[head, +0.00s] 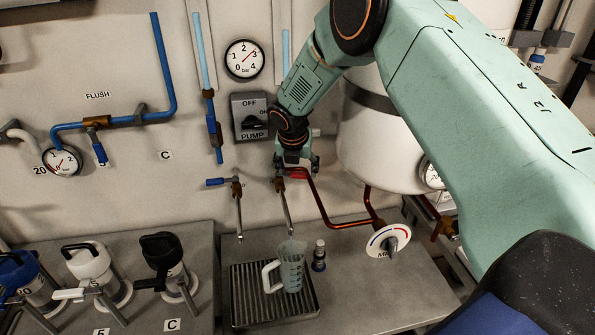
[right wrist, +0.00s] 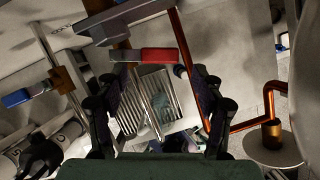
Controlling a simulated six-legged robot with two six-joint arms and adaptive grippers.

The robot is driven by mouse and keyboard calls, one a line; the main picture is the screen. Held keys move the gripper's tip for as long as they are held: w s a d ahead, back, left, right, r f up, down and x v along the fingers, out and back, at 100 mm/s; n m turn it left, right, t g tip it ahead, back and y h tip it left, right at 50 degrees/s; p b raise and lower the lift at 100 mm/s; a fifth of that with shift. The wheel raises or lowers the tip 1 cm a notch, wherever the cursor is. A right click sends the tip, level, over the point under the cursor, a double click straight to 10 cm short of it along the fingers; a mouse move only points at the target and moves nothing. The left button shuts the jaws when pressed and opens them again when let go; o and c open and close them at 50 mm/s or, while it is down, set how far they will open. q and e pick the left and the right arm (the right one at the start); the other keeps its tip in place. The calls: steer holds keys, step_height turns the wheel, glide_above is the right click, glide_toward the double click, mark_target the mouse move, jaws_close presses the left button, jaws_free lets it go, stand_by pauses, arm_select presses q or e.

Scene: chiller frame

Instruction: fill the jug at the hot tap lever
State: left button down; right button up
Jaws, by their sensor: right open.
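The clear measuring jug (head: 291,270) with a pale handle stands upright on the drip tray (head: 245,300), below the taps. The hot tap lever is red (head: 298,174) and sits on a tap joined to a copper pipe. My right gripper (head: 296,160) is at this lever, open. In the right wrist view the red lever (right wrist: 158,55) shows beyond the open fingers (right wrist: 150,90), with no clear contact. The jug (right wrist: 157,110) shows partly between the fingers. The blue lever (head: 216,182) is on the tap to the left. My left gripper is not in view.
A mixing dial (head: 388,241) and a small bottle (head: 319,255) are right of the jug. The white tank (head: 375,150) is close to my right arm. A pump switch (head: 250,116) is on the wall. Several lidded jugs (head: 92,263) stand left. The right counter is mostly clear.

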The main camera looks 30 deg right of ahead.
steer(key=v, duration=1)
steer(key=shift+s, duration=0.1)
stand_by(6.9)
